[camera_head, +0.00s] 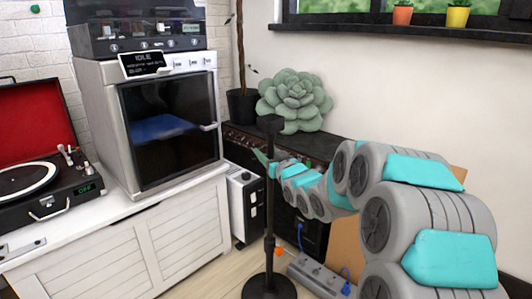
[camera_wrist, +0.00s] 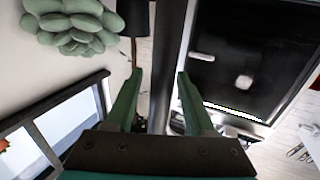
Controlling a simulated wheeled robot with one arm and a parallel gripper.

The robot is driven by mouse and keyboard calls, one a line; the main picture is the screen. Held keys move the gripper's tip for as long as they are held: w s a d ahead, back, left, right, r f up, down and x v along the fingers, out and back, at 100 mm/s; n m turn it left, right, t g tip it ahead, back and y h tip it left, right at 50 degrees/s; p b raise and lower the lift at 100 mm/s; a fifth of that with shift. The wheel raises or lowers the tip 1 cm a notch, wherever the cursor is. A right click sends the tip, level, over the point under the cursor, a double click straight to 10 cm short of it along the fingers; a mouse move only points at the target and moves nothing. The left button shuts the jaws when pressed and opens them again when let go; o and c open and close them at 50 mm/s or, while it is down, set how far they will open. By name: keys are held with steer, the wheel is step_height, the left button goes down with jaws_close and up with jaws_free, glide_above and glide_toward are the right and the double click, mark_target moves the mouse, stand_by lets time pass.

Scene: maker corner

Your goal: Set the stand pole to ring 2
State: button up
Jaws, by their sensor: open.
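The black stand has a thin upright pole (camera_head: 270,190) with a flat top piece (camera_head: 270,122) and a round base (camera_head: 268,287) on the floor. A small orange knob (camera_head: 279,251) shows low on the stand. My gripper (camera_head: 264,160) is at the upper part of the pole, below the top piece. In the wrist view, the pole (camera_wrist: 170,65) runs between the two green fingers of my gripper (camera_wrist: 160,77). The fingers are apart, with a gap visible on each side. No ring marks can be made out on the pole.
A white cabinet (camera_head: 130,245) with a printer (camera_head: 165,130) and a red-lidded record player (camera_head: 45,185) stands at left. A green succulent (camera_head: 295,98) sits behind the pole. A grey power strip (camera_head: 315,278) lies right of the base. Some floor is clear between cabinet and base.

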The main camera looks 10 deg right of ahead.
steer(key=shift+w+a, duration=0.1)
steer(key=shift+w, duration=0.2)
jaws_close()
stand_by(1.3)
